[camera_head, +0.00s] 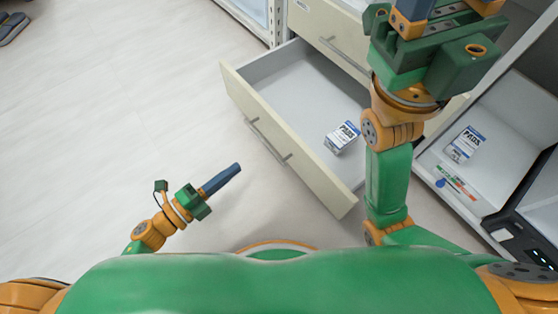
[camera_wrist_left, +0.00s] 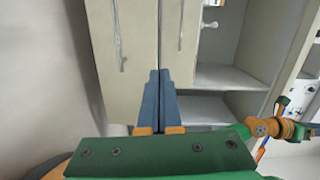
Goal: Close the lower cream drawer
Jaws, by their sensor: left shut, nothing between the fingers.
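The lower cream drawer (camera_head: 312,178) is pulled well out in the head view, with its long bar handle (camera_head: 268,142) on the front. A small white and blue pads box (camera_head: 342,138) lies inside it. My left gripper (camera_head: 238,167) is shut and empty, in front of the drawer face and apart from it. In the left wrist view its blue fingers (camera_wrist_left: 158,74) are together, pointing toward cream fronts (camera_wrist_left: 120,75) with bar handles. My right gripper (camera_head: 418,12) is above the drawer's right side, cut off by the top edge; its jaw state is unclear.
An upper cream drawer front (camera_head: 322,24) with a handle is behind the open drawer. An open shelf (camera_head: 520,125) at the right holds another pads box (camera_head: 464,145). Pale floor (camera_head: 110,110) is clear at the left. Dark slippers (camera_head: 14,26) lie far left.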

